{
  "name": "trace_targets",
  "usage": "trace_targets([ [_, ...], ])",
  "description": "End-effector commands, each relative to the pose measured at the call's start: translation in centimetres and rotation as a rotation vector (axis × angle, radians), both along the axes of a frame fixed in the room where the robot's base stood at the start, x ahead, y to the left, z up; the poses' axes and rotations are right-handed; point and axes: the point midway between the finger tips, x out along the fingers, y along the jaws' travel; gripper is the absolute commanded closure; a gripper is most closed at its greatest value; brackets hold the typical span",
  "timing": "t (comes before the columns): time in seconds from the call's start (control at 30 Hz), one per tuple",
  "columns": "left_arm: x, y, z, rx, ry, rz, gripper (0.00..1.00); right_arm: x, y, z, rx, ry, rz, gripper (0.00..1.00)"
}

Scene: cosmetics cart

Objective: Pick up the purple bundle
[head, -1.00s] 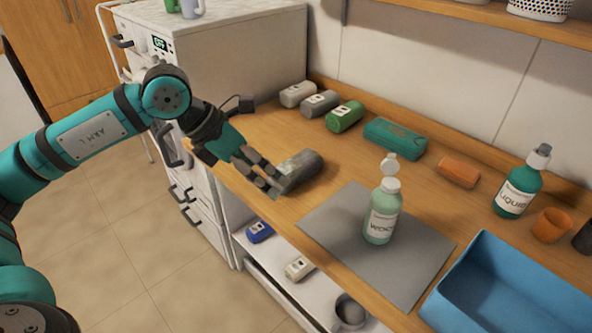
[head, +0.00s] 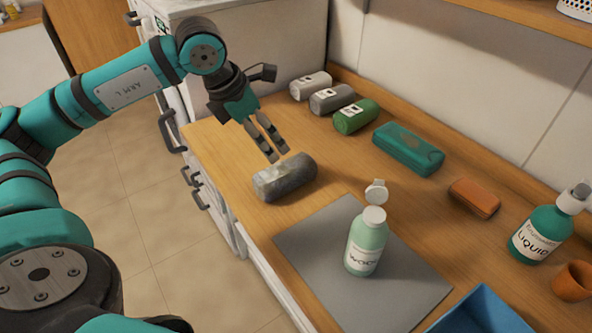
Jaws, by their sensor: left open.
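A grey, mottled rolled bundle (head: 285,178) lies on the wooden counter (head: 222,152), left of the grey mat. None of the bundles in view looks purple. My left gripper (head: 277,157) is open and empty. Its fingers point down just above and behind the grey bundle's far side; I cannot tell whether the tips touch it. My right gripper is not in view.
White (head: 310,86), grey (head: 333,98) and green (head: 356,117) rolls lie along the wall, with a teal case (head: 408,149) and an orange block (head: 474,198). A green bottle (head: 367,242) stands on the grey mat (head: 317,254). A blue bin (head: 482,313) is at front right.

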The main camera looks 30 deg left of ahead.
Motion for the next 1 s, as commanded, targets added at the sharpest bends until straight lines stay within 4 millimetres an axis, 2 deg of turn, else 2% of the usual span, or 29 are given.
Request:
trace_targets([
  [0.2,1.6,-0.7,-4.3,-0.001,0.005,-0.001,0.04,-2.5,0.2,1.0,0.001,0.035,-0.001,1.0],
  [0.33,2.6,-1.2,-6.9,-0.001,0.005,-0.001,0.04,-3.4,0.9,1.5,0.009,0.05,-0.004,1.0],
  [0.5,3.5,-1.5,-9.2,-0.001,0.002,-0.002,0.04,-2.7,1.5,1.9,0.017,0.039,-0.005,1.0],
  [0.7,3.9,-1.6,-10.3,0.0,0.001,-0.001,0.04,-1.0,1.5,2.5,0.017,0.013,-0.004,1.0],
  [0.87,4.8,-1.9,-12.2,-0.001,0.003,-0.001,0.04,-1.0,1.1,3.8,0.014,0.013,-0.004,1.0],
  [1.0,5.4,-2.2,-14.1,-0.001,0.003,-0.001,0.04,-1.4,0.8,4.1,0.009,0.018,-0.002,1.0],
])
